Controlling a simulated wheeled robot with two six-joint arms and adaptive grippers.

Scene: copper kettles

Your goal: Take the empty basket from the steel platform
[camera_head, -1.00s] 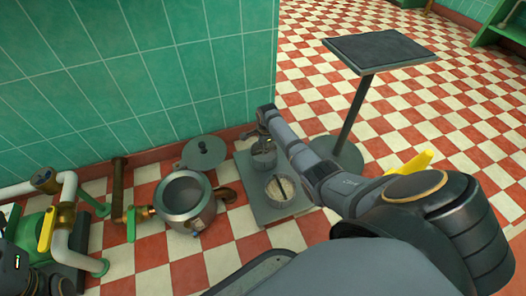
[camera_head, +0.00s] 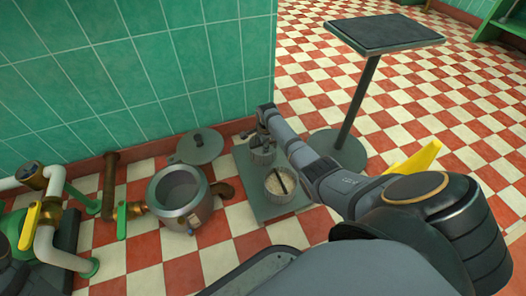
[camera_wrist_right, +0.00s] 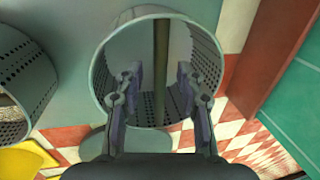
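The empty basket (camera_head: 262,157) is a grey perforated cylinder standing on the steel platform (camera_head: 258,209), a flat grey plate on the floor. In the right wrist view the empty basket (camera_wrist_right: 207,62) is seen into from above, with a brown bar (camera_wrist_right: 161,55) crossing its mouth. My right gripper (camera_head: 262,133) is over this basket. In the right wrist view the right gripper (camera_wrist_right: 160,75) is open, with one finger on each side of the bar and a gap to it. A second basket (camera_head: 280,197), holding pale grains, stands nearer on the platform. My left gripper is out of view.
A copper-fitted metal kettle (camera_head: 182,200) stands left of the platform, with a round grey lid (camera_head: 200,147) behind it. Pipes with valves (camera_head: 48,215) are at the far left. A tiled wall (camera_head: 160,70) rises behind. A pedestal table (camera_head: 385,33) stands to the right.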

